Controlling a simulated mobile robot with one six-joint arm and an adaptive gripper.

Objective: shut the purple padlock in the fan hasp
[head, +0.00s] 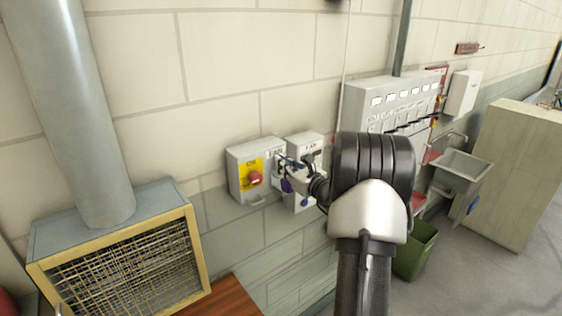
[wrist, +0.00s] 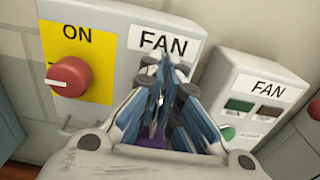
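The purple padlock (head: 286,186) shows as a small patch by my fingertips in the head view. In the wrist view, purple (wrist: 152,142) shows low between my fingers, most of it hidden by them. My gripper (wrist: 168,75) has its blue-grey fingers close together, apparently shut on the padlock, in front of the right part of the grey FAN switch box (wrist: 112,65). In the head view, my gripper (head: 283,168) is up against this box (head: 240,160). The fan hasp is hidden behind my fingers, so I cannot tell whether the shackle is through it.
The box carries a red knob (wrist: 69,77) on a yellow ON plate (wrist: 92,38). A second FAN box (wrist: 245,95) with green and red buttons stands close on the right. A caged heater (head: 130,260) and a grey duct (head: 70,110) are at the left.

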